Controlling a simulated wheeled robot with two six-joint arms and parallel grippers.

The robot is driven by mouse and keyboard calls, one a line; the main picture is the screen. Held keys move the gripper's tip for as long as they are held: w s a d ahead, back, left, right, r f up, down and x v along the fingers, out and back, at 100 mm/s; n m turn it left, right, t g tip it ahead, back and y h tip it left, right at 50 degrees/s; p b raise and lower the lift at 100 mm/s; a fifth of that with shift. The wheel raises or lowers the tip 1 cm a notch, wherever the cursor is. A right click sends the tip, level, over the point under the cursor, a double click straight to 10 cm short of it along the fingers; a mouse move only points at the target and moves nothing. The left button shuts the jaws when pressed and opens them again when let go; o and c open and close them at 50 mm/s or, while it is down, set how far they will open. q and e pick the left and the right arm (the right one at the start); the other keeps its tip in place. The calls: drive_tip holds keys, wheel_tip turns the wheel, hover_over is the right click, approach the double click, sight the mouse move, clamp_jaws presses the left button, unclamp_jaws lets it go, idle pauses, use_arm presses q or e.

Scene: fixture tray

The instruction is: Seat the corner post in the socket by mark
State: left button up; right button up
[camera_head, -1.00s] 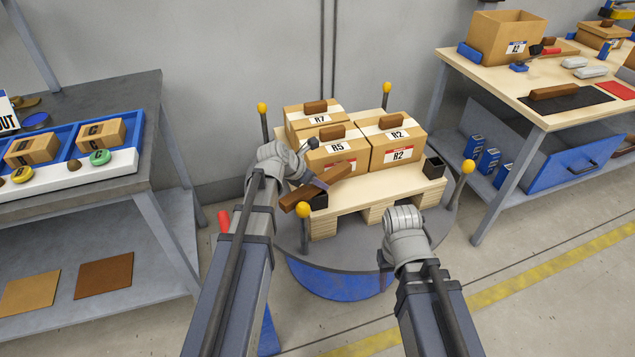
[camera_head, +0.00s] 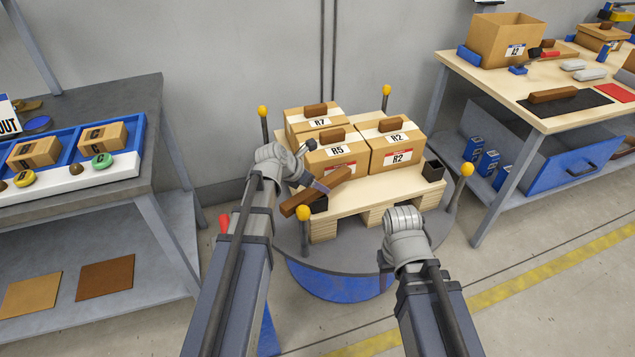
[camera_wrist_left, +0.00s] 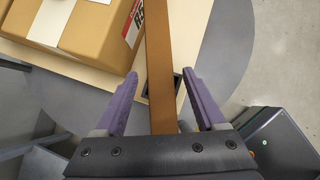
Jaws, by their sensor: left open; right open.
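A long brown post (camera_head: 302,203) slants across the near-left corner of the pallet (camera_head: 370,197) in the head view. In the left wrist view the post (camera_wrist_left: 160,60) runs between the two purple fingers of my left gripper (camera_wrist_left: 160,76), with gaps on both sides, so the gripper is open around it. My left gripper (camera_head: 320,186) is mostly hidden in the head view. A black socket (camera_head: 319,205) lies under the post; whether the post enters it is not visible. Another black socket (camera_head: 433,170) at the right corner is empty. My right gripper (camera_head: 386,262) is open, low in front of the pallet, its fingers mostly hidden.
Boxes labelled R7 (camera_head: 320,124), R5 (camera_head: 337,155) and R2 (camera_head: 399,155) stand on the pallet, brown blocks on top. Yellow-tipped poles (camera_head: 303,213) ring the round platform (camera_head: 340,275). A grey bench (camera_head: 110,90) is left, a wooden bench (camera_head: 500,88) right.

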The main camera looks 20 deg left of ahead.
use_arm(q)
drive_tip(key=p+v, duration=0.8)
drive_tip(key=v, duration=0.3)
drive_tip(key=s+d+f+m+g+y, duration=0.2)
drive_tip(key=s+d+m, duration=0.6)
drive_tip(key=m, duration=0.8)
drive_tip(key=s+d+f+m+g+y, duration=0.2)
drive_tip(key=s+d+m, duration=0.7)
drive_tip(key=m, duration=0.8)
drive_tip(key=s+g+y, duration=0.1)
drive_tip(key=g, duration=0.1)
drive_tip(key=shift+d+f+g+y, duration=0.15)
drive_tip(key=shift+f+g+y, duration=0.15)
wheel_tip(320, 180, up, 10)
drive_tip(key=p, duration=1)
drive_tip(key=shift+r, duration=0.25)
drive_tip(key=shift+o, duration=0.4)
drive_tip(key=shift+f, duration=0.2)
